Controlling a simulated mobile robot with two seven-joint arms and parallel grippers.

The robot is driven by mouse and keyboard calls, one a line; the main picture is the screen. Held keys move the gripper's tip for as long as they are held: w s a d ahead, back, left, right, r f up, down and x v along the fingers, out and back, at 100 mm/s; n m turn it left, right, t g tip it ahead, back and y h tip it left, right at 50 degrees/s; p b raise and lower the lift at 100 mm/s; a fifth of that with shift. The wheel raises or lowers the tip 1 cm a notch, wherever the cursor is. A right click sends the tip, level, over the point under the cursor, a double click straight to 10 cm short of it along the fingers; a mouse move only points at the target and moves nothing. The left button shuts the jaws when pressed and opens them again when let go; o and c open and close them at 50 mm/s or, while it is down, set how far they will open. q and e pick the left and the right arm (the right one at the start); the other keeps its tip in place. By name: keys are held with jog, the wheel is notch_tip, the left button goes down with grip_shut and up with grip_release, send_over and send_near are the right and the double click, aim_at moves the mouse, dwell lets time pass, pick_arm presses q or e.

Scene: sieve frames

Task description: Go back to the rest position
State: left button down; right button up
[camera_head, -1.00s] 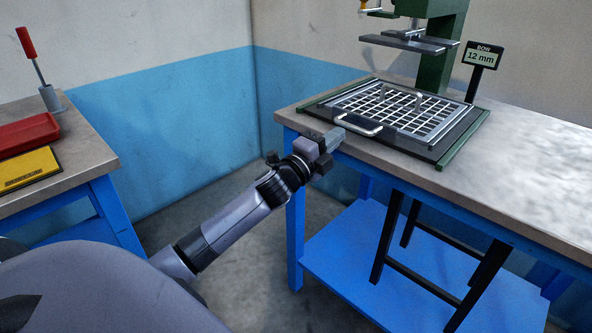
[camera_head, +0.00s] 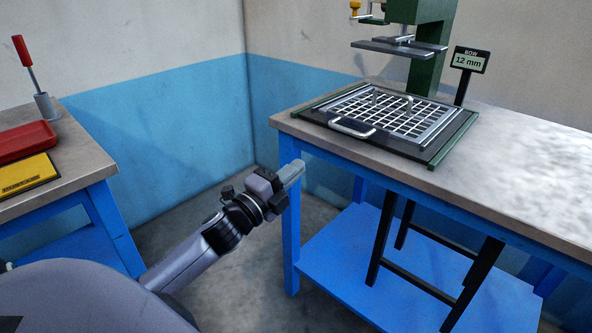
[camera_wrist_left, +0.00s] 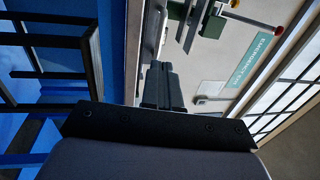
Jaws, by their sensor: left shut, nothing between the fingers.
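My left gripper (camera_head: 291,172) is shut and empty. In the head view it is in front of the right workbench's left front leg, below the level of the tabletop and apart from the sieve frame. In the left wrist view its fingers (camera_wrist_left: 162,86) are together with nothing between them. The sieve frame (camera_head: 352,127), a metal grid with a front handle, lies in a black and green tray (camera_head: 446,151) on the right workbench (camera_head: 540,175). My right gripper is not in view.
A green press (camera_head: 428,60) stands behind the tray, with a sign (camera_head: 470,60) reading 12 mm beside it. The left bench (camera_head: 85,165) holds a red tray (camera_head: 25,140), a yellow box (camera_head: 28,172) and a red-handled tool (camera_head: 24,50). Open floor lies between the benches.

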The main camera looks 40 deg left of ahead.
pick_arm(q)
jog(key=shift+s, duration=0.15)
jog(key=s+d+f+n+g, duration=0.5)
jog(key=s+d+f+n, duration=0.4)
jog(key=f, duration=0.4)
jog(key=s+d+f+n+g, duration=0.4)
jog(key=s+d+f+n, duration=0.3)
jog(key=s+f, duration=0.4)
notch_tip(320, 180, up, 9)
jog(key=s+p, duration=0.1)
jog(key=p, duration=1.2)
jog(key=shift+s+a+n+g, duration=0.15)
jog(key=shift+s+n+g, duration=0.15)
jog(key=shift+g, duration=0.1)
